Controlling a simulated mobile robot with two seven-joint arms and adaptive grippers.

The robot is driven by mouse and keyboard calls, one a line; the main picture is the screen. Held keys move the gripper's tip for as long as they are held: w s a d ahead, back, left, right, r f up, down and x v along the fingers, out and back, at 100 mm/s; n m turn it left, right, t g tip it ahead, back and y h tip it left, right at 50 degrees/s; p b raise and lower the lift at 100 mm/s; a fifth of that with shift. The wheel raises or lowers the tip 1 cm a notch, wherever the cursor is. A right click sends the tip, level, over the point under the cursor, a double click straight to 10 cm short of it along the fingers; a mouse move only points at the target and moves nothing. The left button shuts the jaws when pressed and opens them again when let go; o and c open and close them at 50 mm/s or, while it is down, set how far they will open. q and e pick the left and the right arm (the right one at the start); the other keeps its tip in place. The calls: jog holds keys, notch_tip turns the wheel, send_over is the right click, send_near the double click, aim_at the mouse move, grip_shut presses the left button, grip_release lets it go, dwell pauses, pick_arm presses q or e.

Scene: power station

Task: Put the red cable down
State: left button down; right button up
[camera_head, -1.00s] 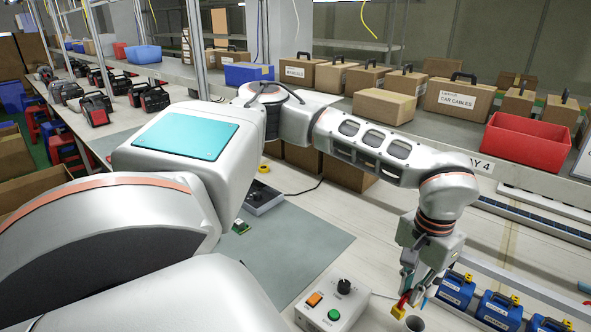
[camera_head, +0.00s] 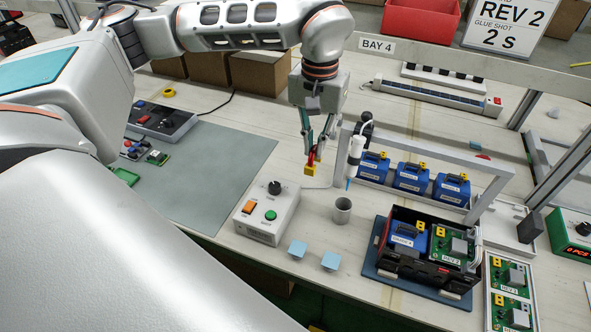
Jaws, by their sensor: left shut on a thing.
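My left gripper (camera_head: 314,148) reaches down from the top of the view and is shut on the red cable (camera_head: 313,158). Only a short red piece with a yellow end (camera_head: 310,170) shows below the fingertips; the fingers hide the rest. The cable hangs over the pale bench, behind a control box (camera_head: 266,214) and left of a white dispensing pen (camera_head: 355,155). I cannot tell whether its end touches the bench. My right gripper is not in view.
A grey cup (camera_head: 342,210) stands in front of the pen. A frame (camera_head: 425,150) spans several blue batteries (camera_head: 411,178). An open black case (camera_head: 412,270) holds a blue battery and green board. The grey mat (camera_head: 215,180) has free room.

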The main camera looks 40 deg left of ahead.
pick_arm(q)
notch_tip(320, 180, down, 18)
jog(key=shift+f, duration=0.2)
jog(key=shift+f, duration=0.1)
dwell(0.3)
jog(key=c, duration=2.1)
grip_release()
jog(key=shift+c, duration=0.2)
